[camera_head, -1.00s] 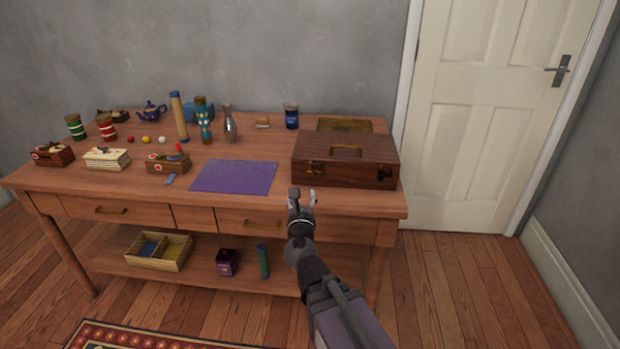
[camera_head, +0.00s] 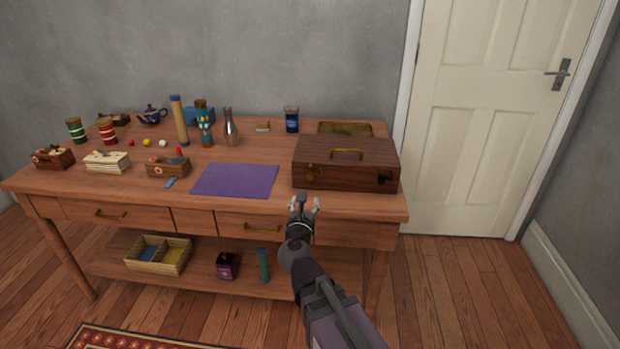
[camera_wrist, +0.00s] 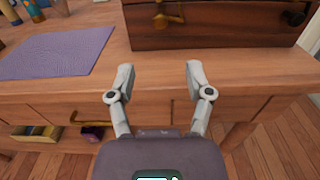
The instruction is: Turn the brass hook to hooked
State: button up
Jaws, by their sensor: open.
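A dark wooden case (camera_head: 345,163) with a brass handle on its lid stands at the right end of the table. A brass hook (camera_head: 310,177) is on the left of the case's front face; in the wrist view the brass hook (camera_wrist: 168,20) is at the top, above the gap between my fingers. I cannot tell from its small shape how it sits in its catch. My gripper (camera_head: 304,204) is open and empty in front of the table's front edge, below and nearer than the case. In the wrist view my gripper (camera_wrist: 157,85) has both fingers apart, touching nothing.
A purple mat (camera_head: 236,180) lies left of the case. Small boxes, jars and a vase (camera_head: 229,128) stand further left and back. A second dark fitting (camera_wrist: 294,17) is on the case's right front. The table's front edge (camera_wrist: 220,82) runs below the case.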

aim_at(310, 178)
jog(key=w, duration=1.2)
jog(key=shift+w+d, duration=0.2)
grip_shut()
